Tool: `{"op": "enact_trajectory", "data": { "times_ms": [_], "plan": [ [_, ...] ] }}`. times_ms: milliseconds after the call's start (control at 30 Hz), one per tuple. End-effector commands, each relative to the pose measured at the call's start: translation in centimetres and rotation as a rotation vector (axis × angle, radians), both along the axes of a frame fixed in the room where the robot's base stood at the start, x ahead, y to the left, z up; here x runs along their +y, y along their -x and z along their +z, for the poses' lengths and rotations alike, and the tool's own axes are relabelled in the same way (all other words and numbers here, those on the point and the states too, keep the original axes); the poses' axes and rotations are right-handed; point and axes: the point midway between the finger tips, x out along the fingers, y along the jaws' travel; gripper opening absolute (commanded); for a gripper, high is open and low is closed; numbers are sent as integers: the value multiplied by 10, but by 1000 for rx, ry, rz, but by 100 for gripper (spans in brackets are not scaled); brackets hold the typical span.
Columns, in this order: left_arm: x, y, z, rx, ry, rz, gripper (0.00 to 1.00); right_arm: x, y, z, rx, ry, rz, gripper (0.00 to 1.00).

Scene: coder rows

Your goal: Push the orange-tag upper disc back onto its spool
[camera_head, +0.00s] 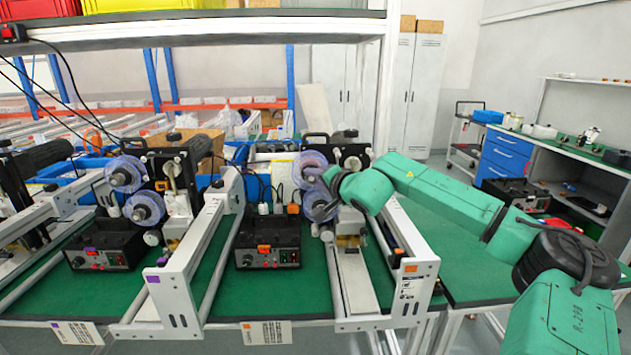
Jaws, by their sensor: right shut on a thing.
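The orange-tag coder stands in the middle, with an orange tag (410,268) on its white frame and another on its black control box (268,240). Its translucent bluish upper disc (308,166) is at the upper left of the machine's face. Its lower disc (319,205) sits just below. My right gripper (331,178), on the green arm coming in from the right, is shut on the upper disc at its right edge. The fingertips are small and partly hidden by the wrist. The upper disc's spool is hidden, so I cannot tell the gap. My left gripper is not in view.
A similar purple-tag coder with two discs (125,173) stands to the left, with its own control box (103,245). White frame rails (205,235) run between the machines. A shelf (200,24) spans overhead. Green table top shows bare at the front.

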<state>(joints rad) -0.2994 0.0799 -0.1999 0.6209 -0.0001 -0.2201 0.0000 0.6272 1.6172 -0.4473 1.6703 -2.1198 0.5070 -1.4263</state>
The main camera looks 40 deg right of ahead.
Motion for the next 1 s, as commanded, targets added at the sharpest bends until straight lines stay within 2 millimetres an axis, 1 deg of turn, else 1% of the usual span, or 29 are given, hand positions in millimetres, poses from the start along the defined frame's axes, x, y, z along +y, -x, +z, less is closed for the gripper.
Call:
{"op": "enact_trajectory", "data": {
  "times_ms": [433, 633, 1000],
  "plan": [
    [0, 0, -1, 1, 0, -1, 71, 0, 0, 0, -1, 0, 0, 0],
    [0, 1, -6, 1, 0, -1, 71, 0, 0, -2, 0, 0, 0, 0],
    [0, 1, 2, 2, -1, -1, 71, -3, -4, 1, -1, -1, 0, 0]
  ]
}}
